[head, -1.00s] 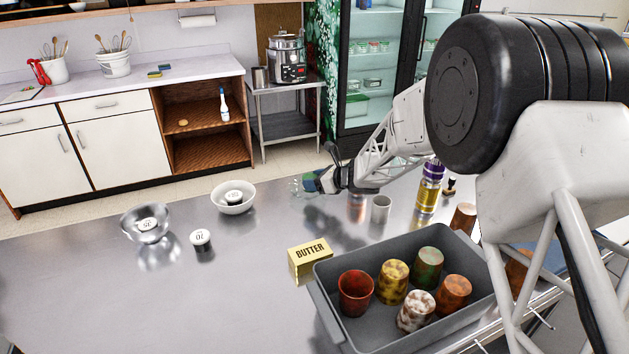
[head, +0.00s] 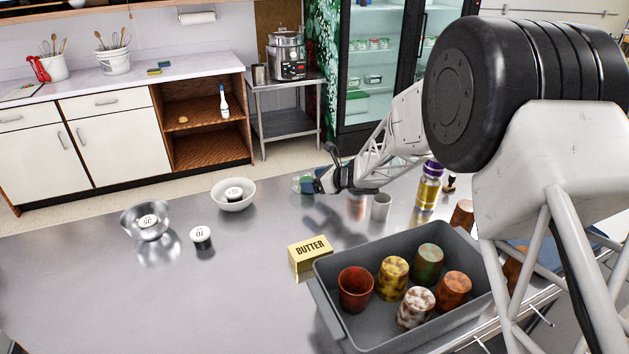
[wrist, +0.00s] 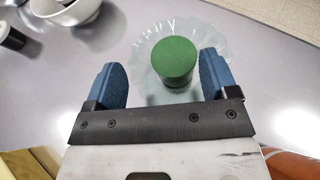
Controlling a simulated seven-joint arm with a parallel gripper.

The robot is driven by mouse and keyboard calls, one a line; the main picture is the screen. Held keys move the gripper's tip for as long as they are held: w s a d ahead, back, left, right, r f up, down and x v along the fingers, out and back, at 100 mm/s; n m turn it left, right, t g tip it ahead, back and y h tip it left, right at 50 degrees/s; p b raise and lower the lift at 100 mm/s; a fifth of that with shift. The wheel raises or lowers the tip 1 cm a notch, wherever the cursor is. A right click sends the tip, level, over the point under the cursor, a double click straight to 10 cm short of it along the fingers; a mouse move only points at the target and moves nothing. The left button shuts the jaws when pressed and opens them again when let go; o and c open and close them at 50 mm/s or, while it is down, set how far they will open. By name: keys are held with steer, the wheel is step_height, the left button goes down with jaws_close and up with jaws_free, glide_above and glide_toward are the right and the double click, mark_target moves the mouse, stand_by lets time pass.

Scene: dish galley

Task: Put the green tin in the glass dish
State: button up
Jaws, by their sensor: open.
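The green tin (wrist: 175,60) stands upright inside the clear glass dish (wrist: 147,38) in the wrist view. The dish is fluted and see-through. In the head view the glass dish (head: 296,184) is at the far edge of the steel table, with the green tin (head: 308,179) partly hidden behind my fingers. My gripper (wrist: 164,82) is open, its two blue fingers either side of the tin with a gap on each side. In the head view my gripper (head: 312,185) is right at the dish.
A grey bin (head: 323,272) holding several coloured cups is at the front right, with a butter box (head: 310,258) beside it.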

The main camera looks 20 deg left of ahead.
steer(key=shift+r, duration=0.1)
steer(key=shift+r, duration=0.4)
steer(key=shift+d+r, duration=0.2)
steer(key=shift+d, duration=0.05)
steer(key=v, duration=1.1)
steer(key=shift+d, duration=0.25)
steer(key=shift+s+r, duration=0.1)
steer(key=shift+r, duration=0.05)
